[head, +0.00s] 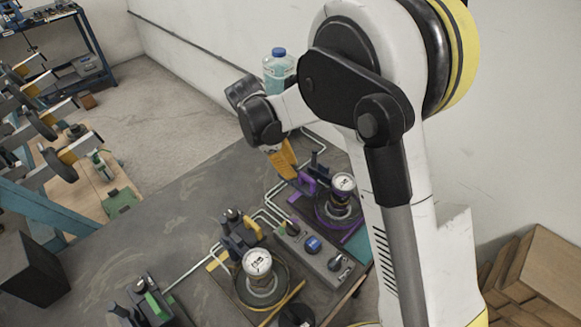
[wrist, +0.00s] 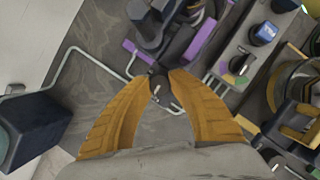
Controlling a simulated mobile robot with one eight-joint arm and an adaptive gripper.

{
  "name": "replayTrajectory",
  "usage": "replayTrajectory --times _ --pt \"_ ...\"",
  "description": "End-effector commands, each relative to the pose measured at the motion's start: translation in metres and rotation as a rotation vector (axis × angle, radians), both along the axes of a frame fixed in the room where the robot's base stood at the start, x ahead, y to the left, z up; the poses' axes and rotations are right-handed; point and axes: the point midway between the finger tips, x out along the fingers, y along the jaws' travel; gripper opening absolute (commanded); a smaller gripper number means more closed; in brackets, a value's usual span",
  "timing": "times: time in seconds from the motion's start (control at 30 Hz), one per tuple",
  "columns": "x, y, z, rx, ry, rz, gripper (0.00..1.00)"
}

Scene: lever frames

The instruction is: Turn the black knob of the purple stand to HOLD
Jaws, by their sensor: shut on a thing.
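The purple stand (head: 304,184) is on the dark table below my gripper in the head view. In the wrist view its purple parts (wrist: 203,36) show beyond the fingertips, with a black body between them. My gripper (wrist: 162,80) has two orange fingers, closed on the black knob (wrist: 160,88) of this stand. In the head view the fingers of my gripper (head: 285,163) point down at the stand, and the knob is hidden there. I cannot read a HOLD mark or the knob's setting.
A grey box with knobs (head: 312,248) stands beside the stand. Bent pipes cross the table. A blue-capped bottle (head: 279,70) shows behind my wrist.

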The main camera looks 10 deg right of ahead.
Motion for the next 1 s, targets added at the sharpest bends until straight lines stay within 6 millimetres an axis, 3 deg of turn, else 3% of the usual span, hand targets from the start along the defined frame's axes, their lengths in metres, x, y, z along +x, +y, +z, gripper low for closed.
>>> replayTrajectory --times 0.63,1.0 --pt "0.0004 -0.0013 -0.0004 -0.001 0.001 -0.108 0.00" --pt "0.0004 -0.0019 -0.0008 -0.001 0.002 -0.388 0.00"
